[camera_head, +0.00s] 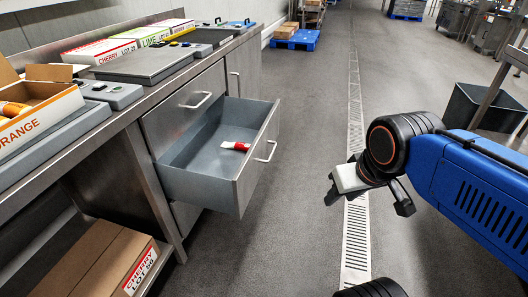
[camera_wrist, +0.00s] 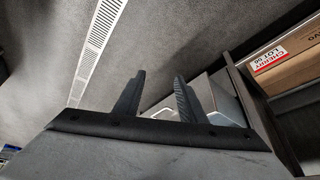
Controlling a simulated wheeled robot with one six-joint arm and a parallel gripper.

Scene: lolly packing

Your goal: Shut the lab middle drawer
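The middle drawer (camera_head: 214,156) of the steel cabinet is pulled out in the head view. A small red and white item (camera_head: 236,146) lies inside it. Its front carries a bar handle (camera_head: 267,152). Part of a grey drawer (camera_wrist: 226,110) and a handle show behind the right finger.
A closed drawer with a handle (camera_head: 197,100) is above the open one. An orange lolly box (camera_head: 48,108) and other boxes stand on the counter. A cherry carton (camera_head: 96,262) sits on the low shelf. The floor (camera_head: 295,190) between drawer and arm is clear, with a drain grate (camera_head: 356,240).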

